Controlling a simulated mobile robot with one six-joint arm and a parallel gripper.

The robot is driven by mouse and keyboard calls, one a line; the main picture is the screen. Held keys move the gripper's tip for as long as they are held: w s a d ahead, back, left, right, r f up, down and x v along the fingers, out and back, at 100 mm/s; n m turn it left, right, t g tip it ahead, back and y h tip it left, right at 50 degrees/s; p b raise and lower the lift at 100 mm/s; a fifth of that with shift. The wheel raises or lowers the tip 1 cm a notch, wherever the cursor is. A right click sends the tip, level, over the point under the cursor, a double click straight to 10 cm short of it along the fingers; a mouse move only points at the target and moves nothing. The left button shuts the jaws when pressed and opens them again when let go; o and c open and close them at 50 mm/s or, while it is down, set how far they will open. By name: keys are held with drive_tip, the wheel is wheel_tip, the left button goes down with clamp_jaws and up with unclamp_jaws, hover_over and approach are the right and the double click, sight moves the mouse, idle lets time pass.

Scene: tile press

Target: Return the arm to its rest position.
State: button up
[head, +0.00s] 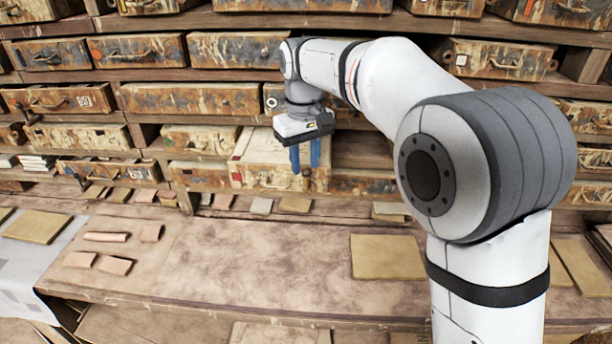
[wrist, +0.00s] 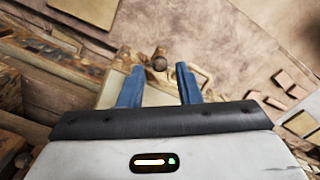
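My gripper (head: 305,157) hangs with its blue fingers pointing down in front of the drawer shelves, above the back of the workbench. In the wrist view my gripper (wrist: 160,85) shows two blue fingers set apart, with nothing held between them. A pale drawer (head: 272,160) sticks out of the shelf behind and below the fingers, and its round knob (wrist: 160,59) shows between the fingertips in the wrist view. I cannot tell whether the fingers touch the drawer. My white arm bends over from the right side of the head view.
The wooden workbench (head: 235,245) is mostly clear in the middle. Small clay pieces (head: 107,237) lie at left and a flat tan tile (head: 387,257) lies at right. Rows of worn drawers (head: 190,98) fill the back wall close to my gripper. A pale sheet (head: 40,255) covers the left edge.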

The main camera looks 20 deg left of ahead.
drive_tip(key=shift+r, duration=1.15)
